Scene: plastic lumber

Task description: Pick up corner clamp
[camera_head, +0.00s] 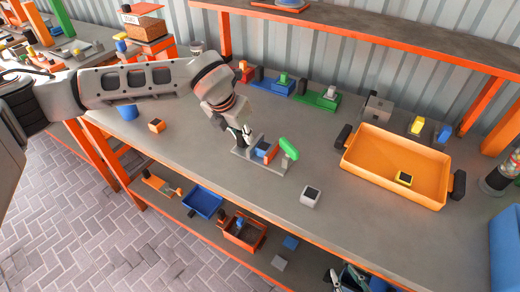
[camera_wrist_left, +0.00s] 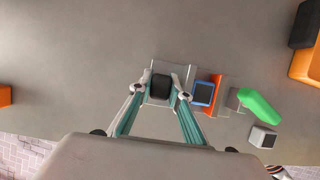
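The corner clamp (camera_head: 270,168) lies on the grey workbench, with a grey base, orange and blue middle parts and a green handle (camera_head: 288,148). In the left wrist view, the clamp's orange part (camera_wrist_left: 214,95) and blue-framed block (camera_wrist_left: 203,94) lie right of my left gripper (camera_wrist_left: 160,91). That gripper's fingers are apart on either side of the black block (camera_wrist_left: 161,87) at the clamp's left end. I cannot tell whether they touch it. In the head view my left gripper (camera_head: 245,136) hides that end. My right gripper (camera_head: 354,279) shows only partly at the bottom edge.
A grey block with a dark top (camera_head: 310,196) sits right of the clamp. An orange bin (camera_head: 390,184) stands further right. An orange block (camera_head: 156,126) lies to the left. Blue and green fixtures (camera_head: 318,98) line the back, below an overhead shelf (camera_head: 370,25).

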